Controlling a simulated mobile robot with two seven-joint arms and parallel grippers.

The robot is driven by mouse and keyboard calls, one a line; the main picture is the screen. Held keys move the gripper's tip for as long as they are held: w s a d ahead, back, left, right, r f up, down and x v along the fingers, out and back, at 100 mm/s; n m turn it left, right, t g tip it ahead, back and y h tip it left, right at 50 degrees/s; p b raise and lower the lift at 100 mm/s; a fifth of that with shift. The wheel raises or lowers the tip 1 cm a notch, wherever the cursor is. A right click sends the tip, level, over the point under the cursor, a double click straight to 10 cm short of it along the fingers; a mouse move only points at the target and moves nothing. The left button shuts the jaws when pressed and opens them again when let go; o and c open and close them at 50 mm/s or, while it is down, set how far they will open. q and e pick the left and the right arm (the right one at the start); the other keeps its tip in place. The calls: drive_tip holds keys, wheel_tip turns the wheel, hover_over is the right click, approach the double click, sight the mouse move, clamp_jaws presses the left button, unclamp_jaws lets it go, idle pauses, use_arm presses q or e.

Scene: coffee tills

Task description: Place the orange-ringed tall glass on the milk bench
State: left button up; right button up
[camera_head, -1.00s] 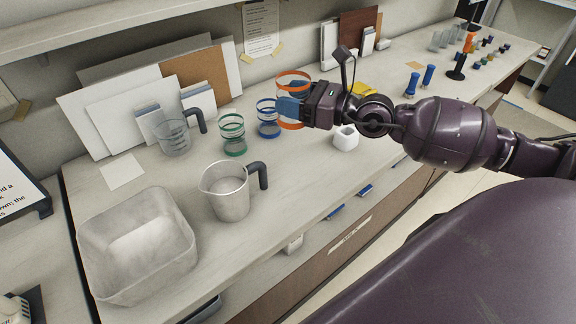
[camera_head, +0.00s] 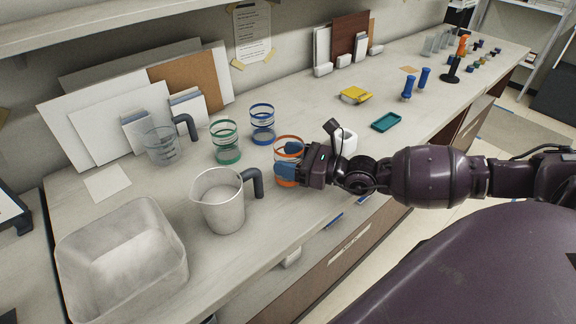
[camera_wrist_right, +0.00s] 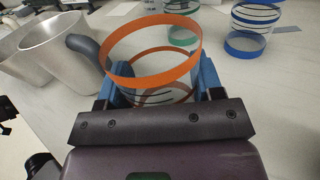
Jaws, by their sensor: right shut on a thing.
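The orange-ringed tall glass (camera_head: 284,165) is clear with orange bands. It is upright at the front of the bench (camera_head: 300,75), just right of the metal pitcher's handle. My right gripper (camera_head: 291,160) is shut on this glass from the right. In the right wrist view the glass (camera_wrist_right: 152,48) sits between the blue fingers of the gripper (camera_wrist_right: 158,85). I cannot tell whether its base touches the bench. My left gripper is not in view.
A metal pitcher (camera_head: 220,205) with a dark handle stands close to the left. Green-ringed (camera_head: 226,145) and blue-ringed (camera_head: 262,122) glasses stand behind. A white tub (camera_head: 120,262) is front left. A white cube-like jar (camera_head: 347,140) is beside my wrist.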

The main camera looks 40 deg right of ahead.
drive_tip(key=shift+f, duration=1)
drive_tip(key=shift+f, duration=0.2)
drive_tip(key=o, duration=1)
drive_tip(key=shift+c, duration=0.2)
drive_tip(key=shift+r, duration=0.1)
drive_tip(key=shift+r, duration=0.15)
drive_tip(key=v, duration=1.2)
